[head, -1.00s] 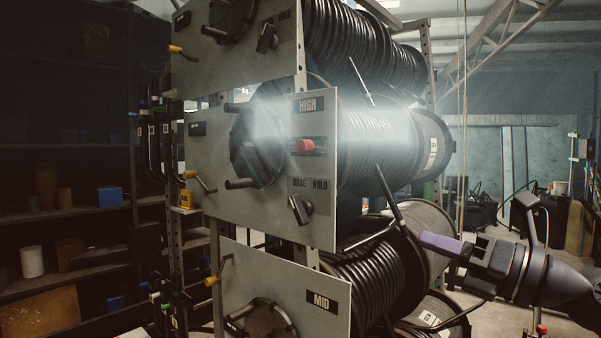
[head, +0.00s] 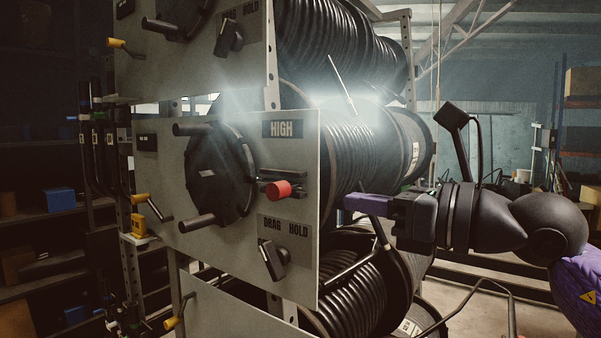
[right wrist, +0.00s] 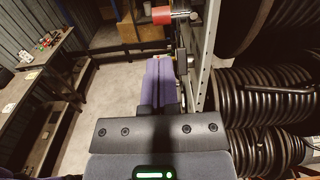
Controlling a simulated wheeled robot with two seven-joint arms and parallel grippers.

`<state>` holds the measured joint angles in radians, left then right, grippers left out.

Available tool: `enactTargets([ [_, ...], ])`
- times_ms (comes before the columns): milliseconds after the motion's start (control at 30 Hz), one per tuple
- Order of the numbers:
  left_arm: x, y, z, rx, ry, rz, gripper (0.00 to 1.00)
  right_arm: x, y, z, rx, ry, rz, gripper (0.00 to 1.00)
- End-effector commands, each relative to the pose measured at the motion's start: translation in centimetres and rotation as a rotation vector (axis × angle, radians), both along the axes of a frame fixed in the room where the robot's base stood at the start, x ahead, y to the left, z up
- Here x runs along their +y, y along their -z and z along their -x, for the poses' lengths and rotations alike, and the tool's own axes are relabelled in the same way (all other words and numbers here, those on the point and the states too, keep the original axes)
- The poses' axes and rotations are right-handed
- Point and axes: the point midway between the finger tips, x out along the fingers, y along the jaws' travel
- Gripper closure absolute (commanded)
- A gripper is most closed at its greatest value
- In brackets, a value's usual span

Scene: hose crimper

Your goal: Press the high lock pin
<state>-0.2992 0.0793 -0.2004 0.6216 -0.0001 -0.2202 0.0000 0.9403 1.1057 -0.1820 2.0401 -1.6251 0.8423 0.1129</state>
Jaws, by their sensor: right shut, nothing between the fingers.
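The high lock pin has a red knob (head: 278,190) and sticks out of the grey panel (head: 300,215) just below the HIGH label (head: 282,129). It also shows at the top of the right wrist view as a red cylinder (right wrist: 160,15) on a metal shaft. My right gripper (head: 348,202) has purple fingers, shut and empty. In the head view it is to the right of the knob at nearly the same height, apart from it, in front of the hose reel. In the right wrist view the shut fingers (right wrist: 160,85) point up toward the knob. My left gripper is not in view.
A large crank wheel (head: 220,172) with handles is left of the pin. A black DRAG HOLD knob (head: 272,260) sits below. Hose reels (head: 350,150) fill the space behind the panel. A metal upright (right wrist: 207,65) stands right of the fingers in the wrist view.

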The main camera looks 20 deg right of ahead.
Motion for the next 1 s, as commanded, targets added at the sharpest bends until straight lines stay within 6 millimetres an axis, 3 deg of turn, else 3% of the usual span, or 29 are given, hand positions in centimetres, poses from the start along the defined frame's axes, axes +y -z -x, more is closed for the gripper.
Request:
enactTargets([
  [100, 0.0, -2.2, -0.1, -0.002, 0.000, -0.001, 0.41, 1.7, -0.7, -2.0, 0.002, -0.004, -0.002, 1.00],
  [400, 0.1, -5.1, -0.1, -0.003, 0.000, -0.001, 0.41, 4.9, -0.4, -6.2, 0.002, -0.001, -0.003, 1.00],
  [867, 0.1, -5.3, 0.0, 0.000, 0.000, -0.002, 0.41, 5.5, 0.0, -7.1, 0.001, 0.000, -0.001, 1.00],
  [1000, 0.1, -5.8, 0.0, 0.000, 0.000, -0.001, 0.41, 6.5, -0.2, -8.4, 0.002, -0.002, -0.007, 1.00],
])
